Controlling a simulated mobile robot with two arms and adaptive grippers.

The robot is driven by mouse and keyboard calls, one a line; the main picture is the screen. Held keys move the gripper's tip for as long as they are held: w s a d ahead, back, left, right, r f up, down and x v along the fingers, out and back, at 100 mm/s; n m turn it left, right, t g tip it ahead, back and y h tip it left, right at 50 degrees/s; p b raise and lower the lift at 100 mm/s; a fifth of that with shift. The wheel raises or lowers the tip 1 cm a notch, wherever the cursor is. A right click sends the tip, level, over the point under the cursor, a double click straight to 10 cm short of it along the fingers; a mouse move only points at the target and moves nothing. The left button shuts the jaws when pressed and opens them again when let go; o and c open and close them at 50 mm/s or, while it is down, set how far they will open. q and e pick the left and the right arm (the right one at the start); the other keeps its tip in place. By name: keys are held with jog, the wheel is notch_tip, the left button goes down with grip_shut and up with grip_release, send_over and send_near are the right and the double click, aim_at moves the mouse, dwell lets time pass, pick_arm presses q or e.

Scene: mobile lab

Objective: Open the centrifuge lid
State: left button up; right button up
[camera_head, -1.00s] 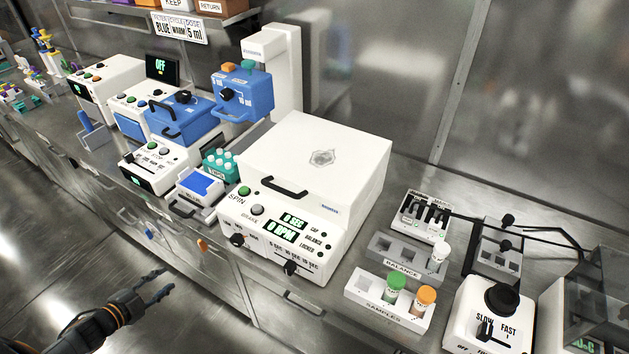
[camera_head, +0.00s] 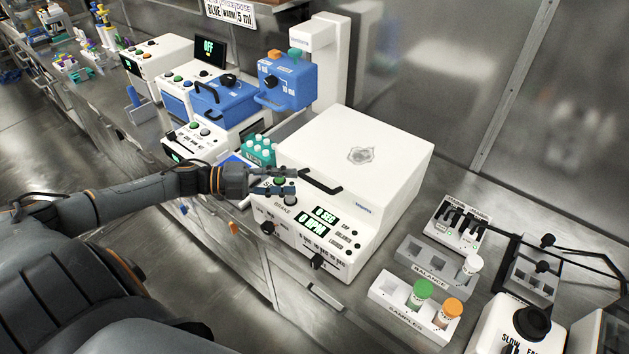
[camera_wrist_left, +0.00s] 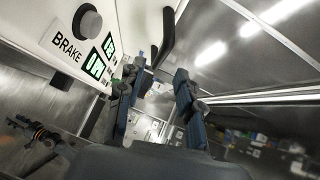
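The centrifuge (camera_head: 345,190) is a white box with a shut white lid (camera_head: 365,140). A black lid handle (camera_head: 320,184) is on its front edge, above the SPIN and BRAKE buttons and green displays. My left gripper (camera_head: 296,181) is at the handle's left end, its fingers apart and empty, partly covering the SPIN button. In the left wrist view the open fingers (camera_wrist_left: 155,88) point toward the dark handle (camera_wrist_left: 168,38), which shows beyond their tips. Contact cannot be made out. A dark orange-banded part at that view's left, seemingly my right arm, is too small to read.
A teal tube rack (camera_head: 260,150) and blue-lidded device (camera_head: 225,103) stand left of the centrifuge. The samples rack (camera_head: 410,312), with green- and orange-capped tubes, and the balance rack (camera_head: 425,262) stand right. A blue dispenser (camera_head: 287,82) is behind.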

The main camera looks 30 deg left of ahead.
aim_at(314, 180)
pick_arm(q)
jog(key=p+x, duration=0.1)
jog(key=x, duration=0.4)
jog(key=shift+w+d+r, duration=0.15)
jog(key=shift+w+d, duration=0.05)
jog(key=shift+d, duration=0.05)
jog(key=shift+w+d+f, duration=0.25)
jog(key=shift+w+d, duration=0.2)
jog(key=shift+d, duration=0.05)
grip_shut()
